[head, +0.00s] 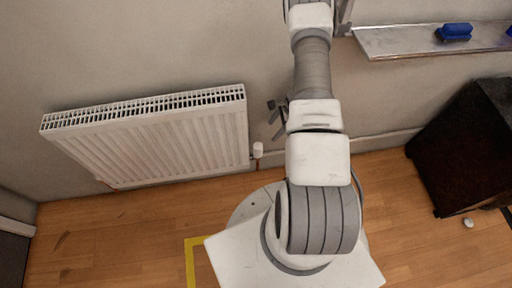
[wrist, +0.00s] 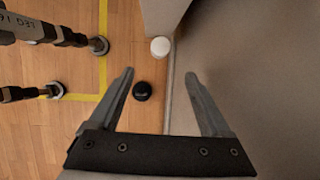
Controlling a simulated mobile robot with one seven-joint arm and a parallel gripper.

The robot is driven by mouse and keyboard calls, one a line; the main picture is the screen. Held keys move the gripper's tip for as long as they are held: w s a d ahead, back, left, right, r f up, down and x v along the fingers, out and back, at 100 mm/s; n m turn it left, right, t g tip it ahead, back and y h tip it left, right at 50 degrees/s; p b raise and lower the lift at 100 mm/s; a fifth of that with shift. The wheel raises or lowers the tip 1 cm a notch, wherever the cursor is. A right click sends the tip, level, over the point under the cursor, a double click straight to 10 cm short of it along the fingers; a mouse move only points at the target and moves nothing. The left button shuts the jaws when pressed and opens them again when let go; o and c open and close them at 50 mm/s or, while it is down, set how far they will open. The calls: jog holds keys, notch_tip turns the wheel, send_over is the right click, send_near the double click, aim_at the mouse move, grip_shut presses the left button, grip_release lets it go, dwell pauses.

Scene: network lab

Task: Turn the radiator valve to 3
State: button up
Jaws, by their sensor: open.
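The radiator valve is a small white knob (head: 258,149) at the lower right end of the white radiator (head: 165,140) in the head view. In the wrist view the white valve head (wrist: 160,46) shows round, beyond and between my open fingertips (wrist: 160,75). Nothing is between the fingers, and they are apart from the valve. In the head view my gripper (head: 275,116) shows as dark fingers beside my arm, above the valve and close to the wall. No numbers or pointer on the valve can be read, so its setting cannot be told.
The wall (wrist: 260,60) runs along the right of the wrist view. A black round object (wrist: 142,90) is on the floor. Dark legs with round feet (wrist: 98,45) stand at left by yellow tape (wrist: 103,15). A ledge (head: 410,40) holds a blue object (head: 455,32); a dark cabinet (head: 465,145) stands right.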

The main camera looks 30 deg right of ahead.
aim_at(260, 146)
jog(key=b+x, duration=0.3)
jog(key=x, duration=1.2)
jog(key=shift+f, duration=0.3)
grip_shut()
jog(key=shift+m+b, duration=0.35)
jog(key=shift+m, duration=0.15)
grip_release()
